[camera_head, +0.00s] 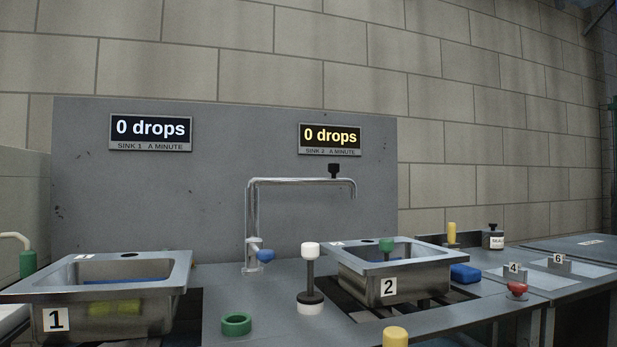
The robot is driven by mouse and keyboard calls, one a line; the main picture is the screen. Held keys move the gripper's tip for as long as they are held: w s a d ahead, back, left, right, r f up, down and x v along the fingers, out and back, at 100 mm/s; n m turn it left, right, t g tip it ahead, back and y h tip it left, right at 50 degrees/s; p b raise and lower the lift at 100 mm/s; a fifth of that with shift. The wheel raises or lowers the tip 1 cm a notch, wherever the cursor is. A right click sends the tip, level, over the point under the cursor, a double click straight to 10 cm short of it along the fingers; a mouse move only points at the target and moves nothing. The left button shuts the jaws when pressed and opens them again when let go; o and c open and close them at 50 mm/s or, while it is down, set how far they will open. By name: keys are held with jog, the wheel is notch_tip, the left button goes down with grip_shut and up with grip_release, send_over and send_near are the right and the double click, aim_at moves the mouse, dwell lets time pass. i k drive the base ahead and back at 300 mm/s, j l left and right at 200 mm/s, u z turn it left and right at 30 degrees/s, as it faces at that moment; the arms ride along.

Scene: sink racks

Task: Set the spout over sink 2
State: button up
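A chrome tap stands between the two sinks, and its spout (305,181) reaches to the right. The spout's down-turned end (353,192) is above sink 2 (425,269), near its back in the picture. A small black knob (334,171) sits on top of the spout near that end. A blue handle (266,256) is low on the tap's post. Sink 2 is a steel basin with a "2" label on its front. Sink 1 (150,309), labelled "1", is at the left. My gripper is not in view.
A white-topped black post (310,280) stands in front of the tap, left of sink 2. A green ring (236,324) and a yellow-topped thing (395,337) are at the front. A blue sponge-like block (465,273) and red knob (517,289) are right of sink 2. Both displays read "0 drops".

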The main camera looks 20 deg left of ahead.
aim_at(334, 168)
jog(key=u, duration=1.05)
